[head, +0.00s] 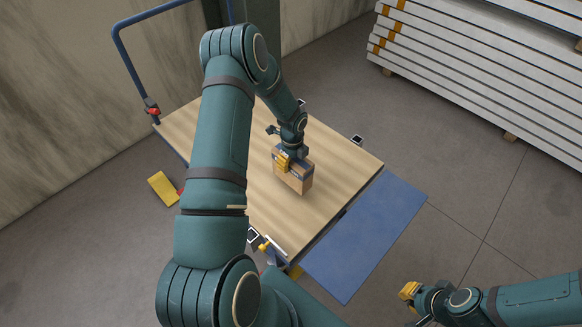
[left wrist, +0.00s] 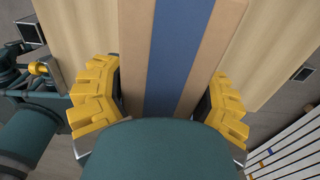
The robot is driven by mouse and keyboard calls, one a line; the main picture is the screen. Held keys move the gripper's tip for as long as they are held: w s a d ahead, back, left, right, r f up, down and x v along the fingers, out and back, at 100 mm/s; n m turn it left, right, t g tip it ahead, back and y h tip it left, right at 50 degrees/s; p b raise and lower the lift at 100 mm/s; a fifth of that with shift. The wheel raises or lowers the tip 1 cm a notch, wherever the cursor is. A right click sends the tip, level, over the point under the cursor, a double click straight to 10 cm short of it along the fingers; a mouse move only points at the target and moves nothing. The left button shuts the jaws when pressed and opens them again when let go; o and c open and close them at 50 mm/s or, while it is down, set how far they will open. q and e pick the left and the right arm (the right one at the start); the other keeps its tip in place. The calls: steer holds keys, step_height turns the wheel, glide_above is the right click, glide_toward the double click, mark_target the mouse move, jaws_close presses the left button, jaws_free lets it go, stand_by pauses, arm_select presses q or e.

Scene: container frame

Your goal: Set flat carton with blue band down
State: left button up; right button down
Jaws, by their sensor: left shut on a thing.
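The flat carton with the blue band (head: 296,174) is a brown box standing on its narrow side over the wooden table top (head: 345,165). My left gripper (head: 289,161) is shut on its upper edge from above. In the left wrist view the carton (left wrist: 135,45) fills the middle, its blue band running lengthwise, with the yellow fingers of my left gripper (left wrist: 160,100) on both sides. I cannot tell whether the carton's underside touches the table. My right gripper (head: 410,292) is at the lower right, away from the table; its opening is unclear.
A blue mat (head: 368,235) lies on the floor along the table's right front side. A blue tubular handle (head: 128,62) rises at the table's far left. A yellow block (head: 163,188) is on the floor at left. Stacked white boards (head: 480,75) stand at upper right. Bare table surrounds the carton.

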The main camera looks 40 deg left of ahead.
arm_select(q)
steer(key=shift+f+b, duration=0.35)
steer(key=shift+f, duration=1.5)
steer(key=shift+f, duration=0.1)
steer(key=o, duration=1.4)
steer(key=shift+c, duration=0.2)
steer(key=shift+r, duration=0.2)
step_height(320, 180, up, 12)
steer(key=shift+f+p, duration=0.1)
steer(key=shift+p, duration=1)
